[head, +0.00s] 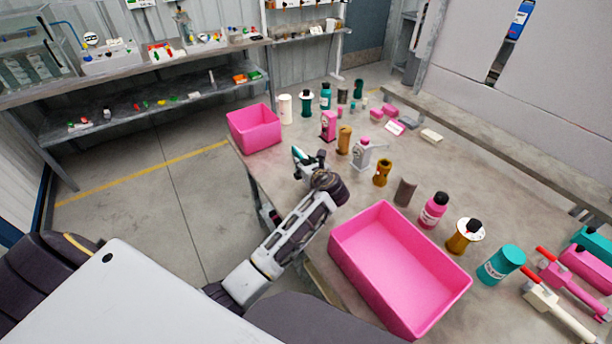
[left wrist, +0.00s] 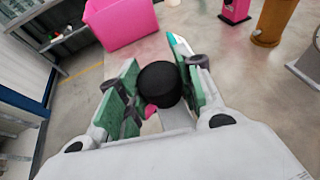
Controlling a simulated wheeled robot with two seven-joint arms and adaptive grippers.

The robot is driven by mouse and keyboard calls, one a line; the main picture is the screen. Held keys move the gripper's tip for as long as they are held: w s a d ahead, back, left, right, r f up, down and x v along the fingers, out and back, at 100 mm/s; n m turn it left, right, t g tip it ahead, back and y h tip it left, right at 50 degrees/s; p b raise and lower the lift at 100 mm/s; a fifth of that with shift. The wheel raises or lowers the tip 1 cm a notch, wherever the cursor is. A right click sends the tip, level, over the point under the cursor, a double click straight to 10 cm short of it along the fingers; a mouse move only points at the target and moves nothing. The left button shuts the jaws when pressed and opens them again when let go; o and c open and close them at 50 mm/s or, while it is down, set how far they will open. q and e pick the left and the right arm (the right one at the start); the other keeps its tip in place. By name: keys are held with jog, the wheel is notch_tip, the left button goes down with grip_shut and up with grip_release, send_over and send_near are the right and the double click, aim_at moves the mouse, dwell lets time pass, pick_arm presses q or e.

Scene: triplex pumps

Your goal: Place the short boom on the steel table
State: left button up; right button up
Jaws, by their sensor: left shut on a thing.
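My left gripper (head: 308,160) is over the near left edge of the grey table (head: 490,190), between the two pink bins. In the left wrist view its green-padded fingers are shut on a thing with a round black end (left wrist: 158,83). A small pink bit shows below that end. The rest of this thing is hidden, so I cannot tell whether it is the short boom. I cannot pick out the short boom elsewhere. My right gripper is not in view.
A small pink bin (head: 254,130) stands at the far left corner, and a large pink bin (head: 385,275) at the near edge. Several bottles and canisters, including a pink bottle (head: 433,210), stand across the table. The table's right middle is bare.

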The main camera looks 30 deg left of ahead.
pick_arm(q)
jog(key=shift+f, duration=2.15)
jog(key=o, duration=1.2)
jog(key=shift+f, duration=0.1)
jog(key=shift+o, duration=0.2)
jog(key=v, duration=1.2)
